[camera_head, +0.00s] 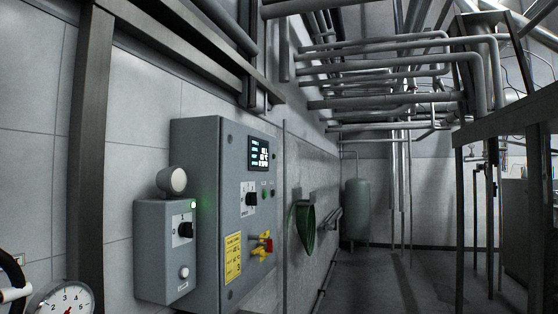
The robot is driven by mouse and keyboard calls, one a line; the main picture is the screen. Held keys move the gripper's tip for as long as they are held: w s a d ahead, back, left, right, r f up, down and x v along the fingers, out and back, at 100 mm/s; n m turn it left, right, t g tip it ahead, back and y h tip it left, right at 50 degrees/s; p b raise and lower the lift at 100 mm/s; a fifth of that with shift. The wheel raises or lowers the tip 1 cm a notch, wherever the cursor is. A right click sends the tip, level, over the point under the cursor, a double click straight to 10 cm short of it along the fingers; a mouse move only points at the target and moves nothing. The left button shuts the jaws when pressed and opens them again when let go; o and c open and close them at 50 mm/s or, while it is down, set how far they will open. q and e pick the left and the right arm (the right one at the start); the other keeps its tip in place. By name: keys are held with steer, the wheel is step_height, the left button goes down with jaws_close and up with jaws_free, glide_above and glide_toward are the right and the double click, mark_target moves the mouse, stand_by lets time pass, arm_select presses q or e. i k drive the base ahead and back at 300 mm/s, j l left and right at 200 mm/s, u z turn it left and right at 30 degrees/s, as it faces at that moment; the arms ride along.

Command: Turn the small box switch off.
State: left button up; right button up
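The small grey box (164,262) is mounted on the wall at the left of the large control cabinet. On its right-hand face is a black rotary switch (186,230) on a white plate, with a "0" mark at the plate's left. The knob's exact setting is too small to tell. A green lamp (193,205) glows above the switch, and a pale round button (184,272) sits below it. A round pale fitting (172,181) stands on top of the box. Neither of my grippers is in view.
A dial gauge (66,300) is at the bottom left. A green hose (305,228) hangs further along the wall. Open floor (385,285) lies to the right.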

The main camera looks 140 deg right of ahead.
mark_target(186, 228)
steer(key=z, duration=3.95)
